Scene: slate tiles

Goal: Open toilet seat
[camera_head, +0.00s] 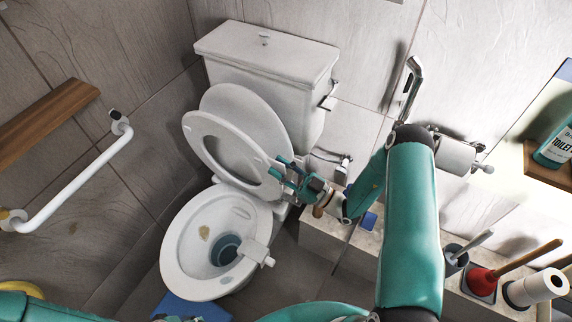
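The white toilet has its bowl (174,254) uncovered, with brownish stains inside. The toilet seat (193,136) is raised, tilted back toward the lid (240,104), which leans toward the cistern. My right gripper (279,170) is at the seat's right edge, its teal fingers spread apart. Whether they touch the seat I cannot tell. My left arm shows at the bottom left corner; a small dark part at the bottom edge may be its gripper, mostly cut off.
The cistern (268,58) stands behind. A white grab rail (80,180) and wooden shelf (45,120) are at left. At right are a paper holder (455,156), a toilet brush (457,255), a red plunger (482,280), a paper roll (540,287) and a teal bottle (555,148).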

